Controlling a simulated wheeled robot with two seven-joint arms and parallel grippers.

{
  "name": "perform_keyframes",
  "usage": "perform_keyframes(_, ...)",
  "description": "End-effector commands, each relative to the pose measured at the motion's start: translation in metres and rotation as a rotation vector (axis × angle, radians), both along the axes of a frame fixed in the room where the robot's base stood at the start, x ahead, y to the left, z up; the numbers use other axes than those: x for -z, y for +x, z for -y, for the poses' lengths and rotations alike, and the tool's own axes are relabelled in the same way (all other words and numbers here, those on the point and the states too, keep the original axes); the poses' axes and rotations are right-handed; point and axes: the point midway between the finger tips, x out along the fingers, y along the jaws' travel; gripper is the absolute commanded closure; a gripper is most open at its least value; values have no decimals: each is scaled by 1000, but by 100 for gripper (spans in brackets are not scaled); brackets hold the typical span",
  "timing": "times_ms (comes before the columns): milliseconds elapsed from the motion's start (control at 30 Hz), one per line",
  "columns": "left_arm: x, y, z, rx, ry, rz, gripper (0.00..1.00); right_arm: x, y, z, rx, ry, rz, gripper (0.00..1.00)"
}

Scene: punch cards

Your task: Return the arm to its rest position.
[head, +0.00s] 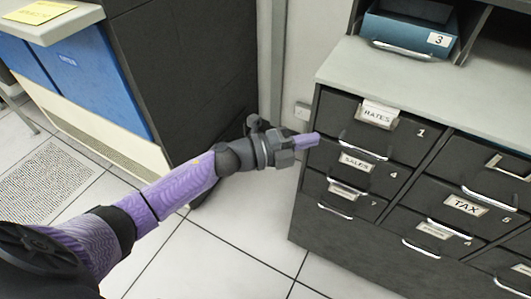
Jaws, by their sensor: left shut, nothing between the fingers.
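My left arm comes in from the lower left with purple and dark links. My left gripper (306,141) is shut and empty, with its purple fingertips pointing right. In the picture its tips sit at the left edge of the dark filing cabinet (303,211), close to the drawer labelled RATES (362,124). I cannot tell whether the tips touch the cabinet. My right gripper is not in view.
The cabinet has several closed drawers, including SALES (357,166) and TAX (464,205). A blue drawer numbered 3 (408,32) sits above its grey top. A dark cabinet with blue panels (73,68) stands at left. White floor tiles (215,258) are clear between them.

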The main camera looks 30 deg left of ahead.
Motion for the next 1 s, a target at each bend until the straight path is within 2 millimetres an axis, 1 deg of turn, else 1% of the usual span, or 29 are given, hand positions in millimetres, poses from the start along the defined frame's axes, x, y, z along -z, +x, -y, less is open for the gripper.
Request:
perform_keyframes(33, -2, -7, -6, 0, 1, -2, 100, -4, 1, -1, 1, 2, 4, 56)
perform_keyframes(200, -1, -30, -29, 1, 2, -4, 100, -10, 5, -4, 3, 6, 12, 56)
perform_keyframes(400, 0, -53, -52, 1, 1, -3, 100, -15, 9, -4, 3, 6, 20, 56)
perform_keyframes(600, 1, -57, -57, -4, -5, -8, 100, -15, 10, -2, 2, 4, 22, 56)
perform_keyframes(667, 11, -56, -64, -59, -36, -62, 100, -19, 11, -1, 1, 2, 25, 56)
perform_keyframes(733, 44, -59, -83, -216, -126, -222, 100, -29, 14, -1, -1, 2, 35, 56)
perform_keyframes(767, 66, -65, -94, -309, -172, -317, 100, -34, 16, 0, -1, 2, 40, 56)
perform_keyframes(800, 100, -79, -108, -445, -237, -459, 100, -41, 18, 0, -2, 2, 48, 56)
perform_keyframes(833, 126, -95, -118, -547, -283, -569, 100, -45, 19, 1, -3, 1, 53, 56)
perform_keyframes(867, 152, -114, -125, -646, -320, -673, 100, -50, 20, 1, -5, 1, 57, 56)
perform_keyframes(900, 183, -144, -132, -773, -365, -806, 100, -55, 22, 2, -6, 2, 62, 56)
perform_keyframes(967, 224, -195, -137, -949, -413, -993, 100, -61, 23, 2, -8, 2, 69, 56)
perform_keyframes(1000, 246, -232, -136, -1060, -436, -1111, 100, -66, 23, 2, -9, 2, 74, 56)
